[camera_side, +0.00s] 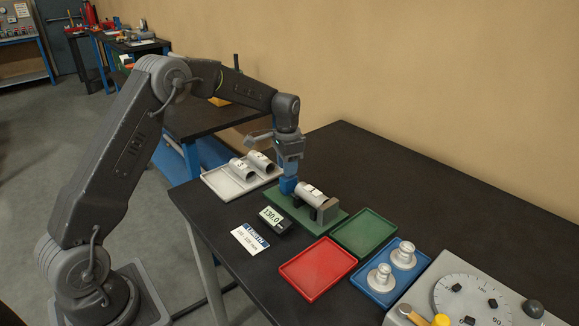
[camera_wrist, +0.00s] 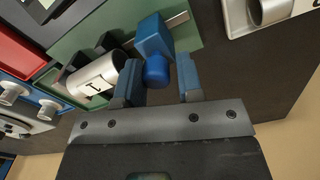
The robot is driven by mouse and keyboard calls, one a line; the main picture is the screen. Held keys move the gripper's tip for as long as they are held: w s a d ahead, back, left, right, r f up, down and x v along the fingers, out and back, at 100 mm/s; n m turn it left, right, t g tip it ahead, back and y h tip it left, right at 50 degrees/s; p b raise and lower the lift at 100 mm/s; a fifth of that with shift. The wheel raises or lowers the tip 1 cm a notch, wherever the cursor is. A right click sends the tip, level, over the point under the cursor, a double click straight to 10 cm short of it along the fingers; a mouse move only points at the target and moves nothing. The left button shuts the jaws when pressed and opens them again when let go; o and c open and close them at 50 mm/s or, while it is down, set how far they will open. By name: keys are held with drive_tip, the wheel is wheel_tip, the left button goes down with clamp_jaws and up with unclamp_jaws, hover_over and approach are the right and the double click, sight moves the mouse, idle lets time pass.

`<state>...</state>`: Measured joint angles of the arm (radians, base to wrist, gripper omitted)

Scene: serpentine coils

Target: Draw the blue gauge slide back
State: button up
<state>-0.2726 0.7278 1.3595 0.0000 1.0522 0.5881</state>
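The blue gauge slide (camera_wrist: 153,36) sits on a metal rail on the green gauge base (camera_side: 332,228). It also shows in the side view (camera_side: 288,185), directly under my gripper (camera_side: 288,168). In the wrist view its round blue knob (camera_wrist: 156,71) lies between the two blue fingers of my gripper (camera_wrist: 160,62), with gaps on both sides. My gripper is open. A grey cylinder labelled 1 (camera_wrist: 95,79) lies on the gauge beside the slide. The gauge display (camera_side: 273,220) reads about 130.0.
A pale tray (camera_side: 215,183) with two more cylinders stands behind left. A limits card (camera_side: 250,239) lies in front. An empty red tray (camera_side: 318,269), an empty green tray (camera_side: 366,233) and a blue tray (camera_side: 378,294) with two pale knobbed pieces stand to the right.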

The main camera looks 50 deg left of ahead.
drive_tip(key=o, duration=0.4)
drive_tip(key=shift+r, duration=0.1)
wheel_tip(320, 180, up, 14)
drive_tip(key=shift+f, duration=0.2)
idle(0.5)
